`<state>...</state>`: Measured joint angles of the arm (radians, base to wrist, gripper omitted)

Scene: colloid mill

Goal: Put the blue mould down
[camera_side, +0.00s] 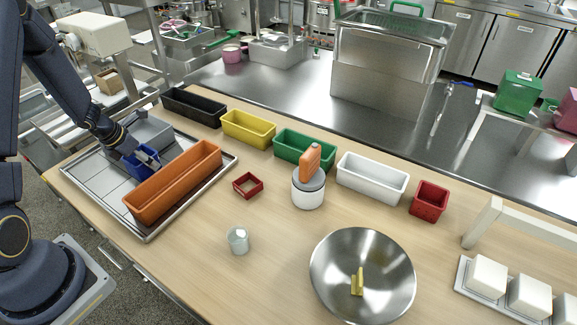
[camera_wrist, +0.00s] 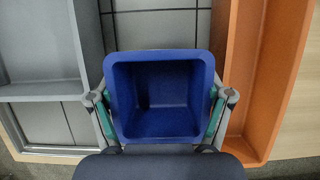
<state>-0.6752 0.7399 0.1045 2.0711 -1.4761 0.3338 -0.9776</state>
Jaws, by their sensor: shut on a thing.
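The blue mould (camera_side: 139,168) is a small, open, square box. It is at the left of the side view, between a grey mould (camera_side: 150,135) and a long orange mould (camera_side: 176,182), over the tiled tray (camera_side: 88,172). My gripper (camera_side: 147,157) is shut on the blue mould. In the wrist view the blue mould (camera_wrist: 160,128) is empty and upright, with a finger of my gripper (camera_wrist: 160,122) at its left and right walls. I cannot tell whether its base touches the tray.
Black (camera_side: 192,106), yellow (camera_side: 248,128), green (camera_side: 304,149), white (camera_side: 372,177) and red (camera_side: 429,201) moulds stand in a row behind. A red square frame (camera_side: 248,185), a metal cup (camera_side: 238,240), a steel bowl (camera_side: 335,270) and a white-and-grey device (camera_side: 308,190) stand on the wooden table.

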